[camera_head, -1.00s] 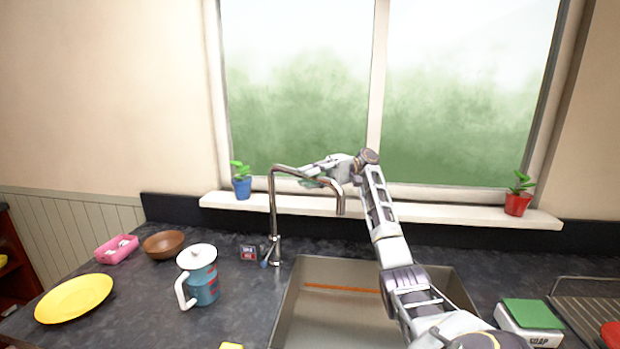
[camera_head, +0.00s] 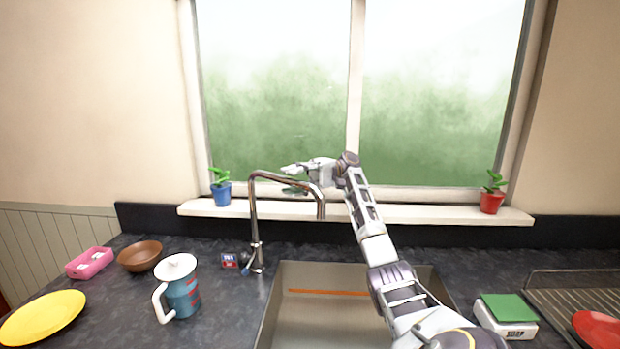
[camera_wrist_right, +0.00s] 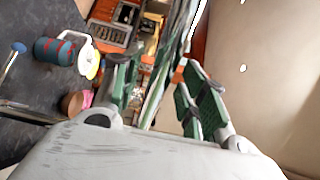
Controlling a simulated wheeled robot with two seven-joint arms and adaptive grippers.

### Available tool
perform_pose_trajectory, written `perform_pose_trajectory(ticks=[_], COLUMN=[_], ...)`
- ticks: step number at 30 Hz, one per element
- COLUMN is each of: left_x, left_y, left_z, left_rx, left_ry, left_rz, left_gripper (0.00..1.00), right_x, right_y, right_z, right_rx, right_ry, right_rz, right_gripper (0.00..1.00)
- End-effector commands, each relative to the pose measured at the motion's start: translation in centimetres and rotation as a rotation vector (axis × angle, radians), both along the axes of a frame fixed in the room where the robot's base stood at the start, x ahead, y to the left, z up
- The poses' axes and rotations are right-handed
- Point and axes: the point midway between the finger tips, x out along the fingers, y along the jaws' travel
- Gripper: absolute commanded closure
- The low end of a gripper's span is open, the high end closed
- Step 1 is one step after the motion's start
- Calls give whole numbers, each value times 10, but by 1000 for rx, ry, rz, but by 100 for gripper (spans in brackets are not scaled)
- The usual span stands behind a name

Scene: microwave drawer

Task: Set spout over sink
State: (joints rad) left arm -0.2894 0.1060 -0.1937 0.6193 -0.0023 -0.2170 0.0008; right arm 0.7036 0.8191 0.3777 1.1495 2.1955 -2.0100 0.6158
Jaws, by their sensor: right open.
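The chrome spout (camera_head: 254,215) rises from the counter behind the left end of the sink and arches to the right. Its outlet end (camera_head: 321,210) hangs over the back left part of the steel sink (camera_head: 300,330) in the head view. My right gripper (camera_head: 290,178) is at the spout's arch, open, with its fingers pointing left. I cannot tell whether it touches the spout. In the right wrist view the green-padded fingers (camera_wrist_right: 155,92) are apart with nothing clearly between them. My left gripper is not in view.
A white-lidded jug (camera_head: 181,290), brown bowl (camera_head: 140,256), pink tray (camera_head: 89,263) and yellow plate (camera_head: 42,317) stand left of the sink. Blue (camera_head: 221,193) and red (camera_head: 491,202) potted plants stand on the sill. A green-topped soap box (camera_head: 508,310) is right of the sink.

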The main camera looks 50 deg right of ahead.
Motion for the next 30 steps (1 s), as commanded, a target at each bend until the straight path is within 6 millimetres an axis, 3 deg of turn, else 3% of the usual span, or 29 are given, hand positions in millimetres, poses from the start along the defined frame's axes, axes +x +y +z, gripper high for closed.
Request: perform_pose_trajectory(ticks=[20,30], left_x=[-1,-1], left_y=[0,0], left_z=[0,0], left_rx=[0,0], left_ry=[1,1], left_rz=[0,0], left_gripper=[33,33], right_x=[-6,-6], right_y=[-39,-46], right_z=[0,1], right_rx=[0,-3], right_ry=[2,1], right_rz=[-5,5], right_gripper=[57,57])
